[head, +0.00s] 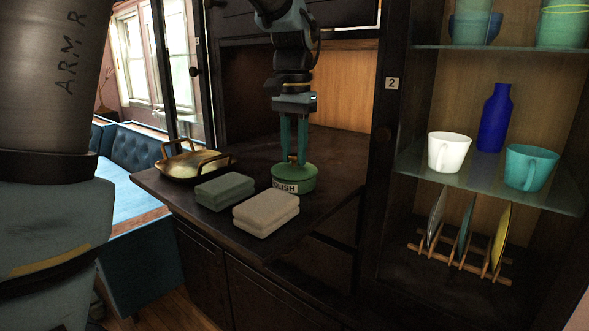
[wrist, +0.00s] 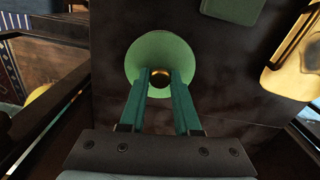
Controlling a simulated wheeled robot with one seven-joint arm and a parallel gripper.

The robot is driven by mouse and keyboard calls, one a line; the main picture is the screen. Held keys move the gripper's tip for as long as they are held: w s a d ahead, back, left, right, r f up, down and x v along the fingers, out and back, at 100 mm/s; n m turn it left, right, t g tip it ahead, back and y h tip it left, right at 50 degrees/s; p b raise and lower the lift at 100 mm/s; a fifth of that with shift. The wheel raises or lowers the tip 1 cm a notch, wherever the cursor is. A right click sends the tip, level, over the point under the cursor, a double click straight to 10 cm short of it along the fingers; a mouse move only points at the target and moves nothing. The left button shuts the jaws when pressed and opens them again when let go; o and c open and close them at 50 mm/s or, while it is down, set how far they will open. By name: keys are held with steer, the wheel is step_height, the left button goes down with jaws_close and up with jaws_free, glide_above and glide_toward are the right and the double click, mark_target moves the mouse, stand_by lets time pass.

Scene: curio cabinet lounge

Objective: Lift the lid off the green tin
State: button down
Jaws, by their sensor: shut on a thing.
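The green tin (head: 294,180) stands upright on the dark cabinet shelf, with a pale label on its side reading "LISH" in part. It also shows from above in the wrist view (wrist: 143,56), with its round green top. A small brass knob (wrist: 159,84) is at the middle of the lid. My gripper (head: 294,159) points straight down over the tin, and its two teal fingers (wrist: 160,80) are shut on the knob. I cannot tell whether the lid is seated on the tin or slightly raised.
A brass tray (head: 194,165) with handles stands to the left. Cabinet shelves at right hold a white mug (head: 449,152), a teal mug (head: 531,168) and a blue bottle (head: 494,118).

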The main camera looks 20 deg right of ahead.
mark_target(294, 155)
steer(key=shift+r+p, duration=0.5)
steer(key=shift+r, duration=0.05)
stand_by(0.4)
steer(key=shift+r+p, duration=1.65)
